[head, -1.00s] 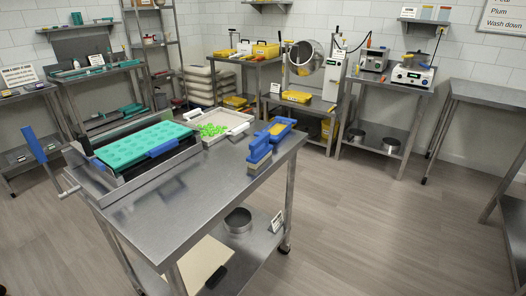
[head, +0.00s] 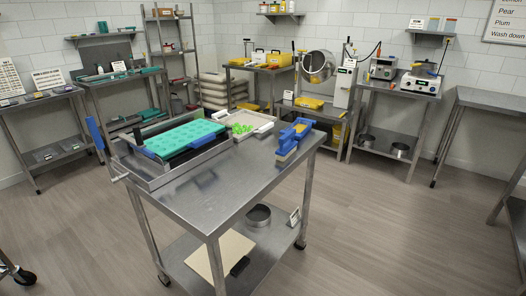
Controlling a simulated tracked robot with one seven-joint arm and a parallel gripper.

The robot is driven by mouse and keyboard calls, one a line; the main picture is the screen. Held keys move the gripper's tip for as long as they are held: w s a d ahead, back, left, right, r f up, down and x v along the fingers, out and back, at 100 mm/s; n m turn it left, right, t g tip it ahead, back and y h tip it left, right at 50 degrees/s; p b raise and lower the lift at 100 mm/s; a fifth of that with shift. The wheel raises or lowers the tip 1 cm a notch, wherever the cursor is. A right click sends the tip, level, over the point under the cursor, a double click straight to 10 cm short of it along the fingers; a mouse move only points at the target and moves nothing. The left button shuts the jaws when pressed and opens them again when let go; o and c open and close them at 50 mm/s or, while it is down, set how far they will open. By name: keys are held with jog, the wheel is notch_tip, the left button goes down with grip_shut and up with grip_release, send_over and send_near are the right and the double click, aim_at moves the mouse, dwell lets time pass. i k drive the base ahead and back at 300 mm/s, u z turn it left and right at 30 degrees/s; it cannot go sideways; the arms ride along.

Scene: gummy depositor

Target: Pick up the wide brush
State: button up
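A wide brush (head: 287,141) with a blue top and pale bristles stands near the right end of the steel table (head: 222,190), close to its edge. A blue item with yellow (head: 302,125) is right behind it, and the two overlap in the picture. My gripper is not in view, and nothing of my arm shows.
A teal mould (head: 186,138) sits in a metal frame on the table's left, with a pale tray of green pieces (head: 240,130) behind. A sieve (head: 258,215) and a board (head: 219,257) lie on the lower shelf. Floor to the right is clear.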

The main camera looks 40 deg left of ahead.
aim_at(288, 146)
jog(key=u, duration=0.9)
jog(key=i, duration=1.5)
